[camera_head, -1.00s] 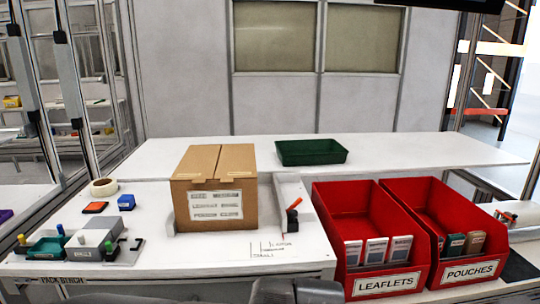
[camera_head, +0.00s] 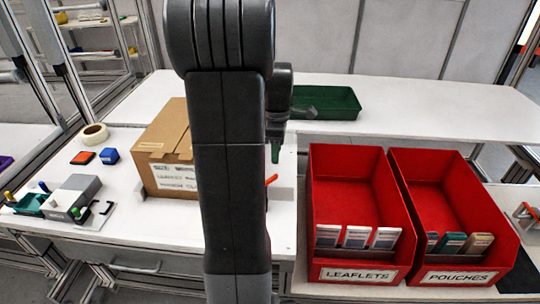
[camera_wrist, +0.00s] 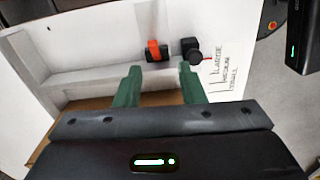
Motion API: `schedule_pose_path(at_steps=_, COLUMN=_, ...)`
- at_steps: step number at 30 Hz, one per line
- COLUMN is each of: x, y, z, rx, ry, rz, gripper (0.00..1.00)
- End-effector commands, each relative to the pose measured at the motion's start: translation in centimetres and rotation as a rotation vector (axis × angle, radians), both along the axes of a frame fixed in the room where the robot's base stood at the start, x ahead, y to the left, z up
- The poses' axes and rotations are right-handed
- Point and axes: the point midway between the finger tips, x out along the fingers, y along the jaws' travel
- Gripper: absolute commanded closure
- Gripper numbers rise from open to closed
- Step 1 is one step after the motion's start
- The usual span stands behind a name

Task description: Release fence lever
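The fence lever is a small orange-red handle (camera_wrist: 153,50) on a black base beside a round black knob (camera_wrist: 190,46). In the head view only a bit of the orange handle (camera_head: 271,180) shows beside my arm. The white fence (camera_wrist: 95,78) runs across the wrist view. My gripper (camera_wrist: 160,68) has two green fingers spread apart with nothing between them. Its fingertips appear just short of the lever and knob in the picture; I cannot tell the height gap. In the head view a green fingertip (camera_head: 275,153) shows above the lever.
A cardboard box (camera_head: 165,150) stands left of the fence, partly hidden by my arm. Red bins of leaflets (camera_head: 360,180) and pouches (camera_head: 445,190) stand to the right. A green tray (camera_head: 330,103) sits behind. Printed size labels (camera_wrist: 222,80) lie near the knob.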

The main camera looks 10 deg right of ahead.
Motion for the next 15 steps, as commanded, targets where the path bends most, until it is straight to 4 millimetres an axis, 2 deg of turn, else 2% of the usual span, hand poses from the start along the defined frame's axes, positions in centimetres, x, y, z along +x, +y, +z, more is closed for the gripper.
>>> schedule_pose_path(at_steps=3, x=0.8, y=-0.4, z=0.2, rx=-0.002, ry=0.004, rz=0.041, gripper=0.64)
schedule_pose_path(at_steps=7, x=0.9, y=-0.5, z=-1.0, rx=-0.002, ry=0.006, rz=0.048, gripper=0.64)
schedule_pose_path(at_steps=11, x=0.8, y=-0.4, z=-3.2, rx=-0.002, ry=0.008, rz=0.047, gripper=0.64)
schedule_pose_path(at_steps=15, x=0.7, y=-0.4, z=-6.3, rx=-0.002, ry=0.008, rz=0.046, gripper=0.64)
